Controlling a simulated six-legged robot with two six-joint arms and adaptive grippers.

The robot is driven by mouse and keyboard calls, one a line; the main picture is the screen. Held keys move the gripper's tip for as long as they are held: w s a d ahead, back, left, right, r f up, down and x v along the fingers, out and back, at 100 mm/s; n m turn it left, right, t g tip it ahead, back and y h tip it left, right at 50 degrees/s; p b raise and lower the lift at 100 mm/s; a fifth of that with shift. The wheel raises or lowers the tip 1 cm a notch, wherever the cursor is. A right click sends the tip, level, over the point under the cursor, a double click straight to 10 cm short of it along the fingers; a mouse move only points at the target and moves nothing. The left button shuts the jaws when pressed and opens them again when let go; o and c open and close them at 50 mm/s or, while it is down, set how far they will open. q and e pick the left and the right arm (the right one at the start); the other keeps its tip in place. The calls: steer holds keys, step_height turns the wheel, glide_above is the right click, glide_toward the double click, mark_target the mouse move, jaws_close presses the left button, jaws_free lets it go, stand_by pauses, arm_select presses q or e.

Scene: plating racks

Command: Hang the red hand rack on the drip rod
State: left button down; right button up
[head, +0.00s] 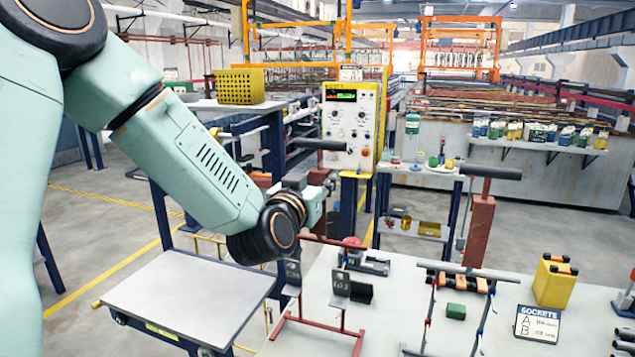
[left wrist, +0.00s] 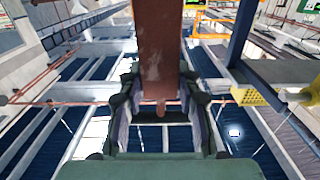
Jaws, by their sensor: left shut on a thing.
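My left gripper (head: 322,188) is above the back left of the pale table. It is shut on a worn red flat piece, which I take to be the red hand rack (left wrist: 158,50). In the left wrist view this piece runs down from the top edge to between the fingers (left wrist: 163,125); its upper part is out of view. A similar black bar (head: 487,173) tops a red upright (head: 479,228) at right. I cannot tell which bar is the drip rod. My right gripper is not in view.
A red stand (head: 335,242) with grey tagged plates is below the gripper. A grey-topped stand (head: 457,270) is to its right. A yellow container (head: 553,282) and a SOCKETS sign (head: 538,324) are farther right. A control box (head: 351,125) is behind. The cart top (head: 185,300) is empty.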

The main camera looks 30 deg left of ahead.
mark_target(319, 163)
arm_select(q)
steer(key=shift+r, duration=0.3)
steer(key=shift+r+p, duration=1.4)
steer(key=shift+f+b, duration=2.2)
steer(key=shift+f, duration=0.55)
steer(key=c, duration=0.9)
jaws_free()
steer(key=shift+s+d, duration=0.1)
steer(key=shift+s, duration=0.05)
steer(key=shift+o, duration=0.3)
steer(key=shift+f, duration=0.2)
steer(key=v, duration=0.7)
steer(key=shift+s, duration=0.2)
steer(key=shift+r, duration=0.1)
